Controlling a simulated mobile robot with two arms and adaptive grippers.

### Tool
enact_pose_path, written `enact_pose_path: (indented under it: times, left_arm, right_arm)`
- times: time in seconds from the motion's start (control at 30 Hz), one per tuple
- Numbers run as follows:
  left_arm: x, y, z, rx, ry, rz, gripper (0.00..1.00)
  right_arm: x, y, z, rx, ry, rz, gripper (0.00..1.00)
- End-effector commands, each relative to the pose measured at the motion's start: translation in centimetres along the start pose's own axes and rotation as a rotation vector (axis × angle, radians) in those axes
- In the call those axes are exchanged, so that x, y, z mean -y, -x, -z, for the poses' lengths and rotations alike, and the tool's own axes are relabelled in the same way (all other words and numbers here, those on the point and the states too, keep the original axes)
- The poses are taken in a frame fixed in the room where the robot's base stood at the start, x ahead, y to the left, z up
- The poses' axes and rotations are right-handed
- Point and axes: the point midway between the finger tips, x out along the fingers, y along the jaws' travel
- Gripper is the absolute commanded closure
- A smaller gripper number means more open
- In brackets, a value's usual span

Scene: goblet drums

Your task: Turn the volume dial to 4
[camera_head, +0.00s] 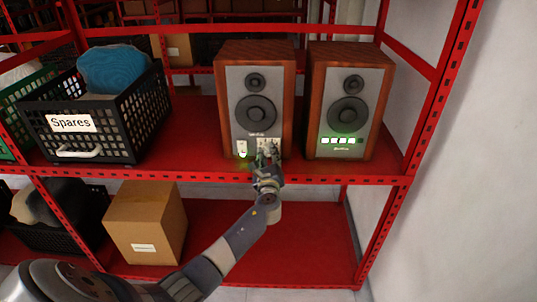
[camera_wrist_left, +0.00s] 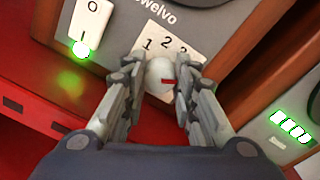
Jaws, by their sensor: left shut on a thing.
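My left gripper (camera_head: 266,160) reaches the speaker's lower front. In the left wrist view its fingers (camera_wrist_left: 160,88) are shut on the knob from both sides. My right gripper is not in view.
A rocker switch (camera_wrist_left: 91,22) marked O and I sits left of the dial, with a green glow below. The right speaker (camera_head: 350,88) has a lit green-edged display (camera_head: 338,140). A black Spares crate (camera_head: 140,120) stands left on the red shelf (camera_head: 190,150).

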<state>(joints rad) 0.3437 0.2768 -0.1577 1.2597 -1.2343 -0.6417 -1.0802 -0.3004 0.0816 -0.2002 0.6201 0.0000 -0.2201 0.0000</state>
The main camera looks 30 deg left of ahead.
Motion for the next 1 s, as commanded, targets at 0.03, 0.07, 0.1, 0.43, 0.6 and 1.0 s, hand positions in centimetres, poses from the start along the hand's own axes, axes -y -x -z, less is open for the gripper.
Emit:
enact_pose_path:
  times: [0.03, 0.07, 0.1, 0.43, 0.6, 1.0]
  left_arm:
    - [0.2, -0.3, -0.7, 0.011, -0.002, 0.002, 0.97]
    - [0.2, -0.3, -0.7, 0.011, -0.003, 0.002, 0.97]
    - [0.2, -0.3, -0.7, 0.012, -0.004, 0.002, 0.97]
    - [0.2, -0.3, -0.8, 0.013, -0.003, 0.003, 0.67]
    - [0.2, -0.2, -0.5, 0.008, -0.004, 0.002, 0.52]
    - [0.1, 1.0, -0.1, 0.003, -0.004, 0.002, 0.52]
  right_arm:
    - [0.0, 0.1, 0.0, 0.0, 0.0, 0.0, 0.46]
    - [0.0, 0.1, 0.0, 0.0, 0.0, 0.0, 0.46]
    - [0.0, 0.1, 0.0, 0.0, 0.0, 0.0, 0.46]
    - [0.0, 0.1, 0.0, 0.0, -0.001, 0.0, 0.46]
    - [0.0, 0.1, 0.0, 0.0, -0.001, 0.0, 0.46]
    - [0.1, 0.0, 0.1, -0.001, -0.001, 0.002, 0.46]
